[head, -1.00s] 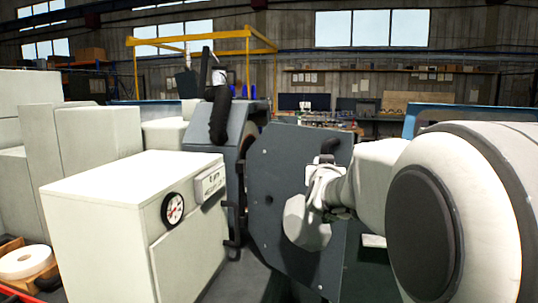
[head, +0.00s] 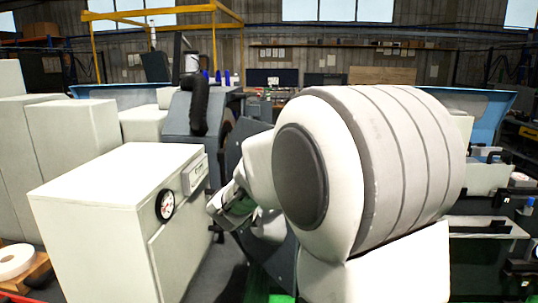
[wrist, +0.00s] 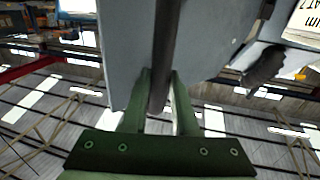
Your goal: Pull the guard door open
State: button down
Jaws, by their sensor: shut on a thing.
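The guard door (head: 283,265) is a dark grey panel standing upright beside the grinder. In the head view my arm hides most of it; only its upper left and lower parts show. In the wrist view its flat grey face (wrist: 215,45) fills the upper middle. A dark bar handle (wrist: 166,50) runs along that face. My gripper (wrist: 160,88) has its two green fingers on either side of the bar, shut on it. In the head view my gripper (head: 232,208) is small and partly hidden by my arm, in front of the door.
A white cabinet (head: 100,235) with a round gauge (head: 165,204) stands left of the door, close to my gripper. The grey grinder housing (head: 180,122) with a black hose (head: 199,105) is behind. A blue-edged machine bed (head: 480,110) and fixtures are at right.

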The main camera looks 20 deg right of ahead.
jog(key=shift+m+g+h, duration=0.5)
jog(key=shift+h, duration=0.1)
jog(key=shift+w+a+r+p, duration=0.15)
jog(key=shift+a+p, duration=0.3)
jog(key=shift+a, duration=0.65)
jog(key=shift+s+a+r+p, duration=0.15)
jog(key=shift+a+p, duration=0.3)
jog(key=shift+a, duration=0.6)
jog(key=shift+w, duration=0.1)
jog(key=c, duration=1.1)
grip_release()
jog(key=shift+c, duration=0.2)
jog(key=o, duration=0.5)
jog(key=shift+w+d+f, duration=0.1)
jog(key=shift+w+f, duration=0.05)
jog(key=shift+c, duration=0.2)
jog(key=shift+f, duration=0.15)
jog(key=b+v, duration=0.1)
jog(key=v, duration=1.6)
jog(key=shift+b, duration=0.4)
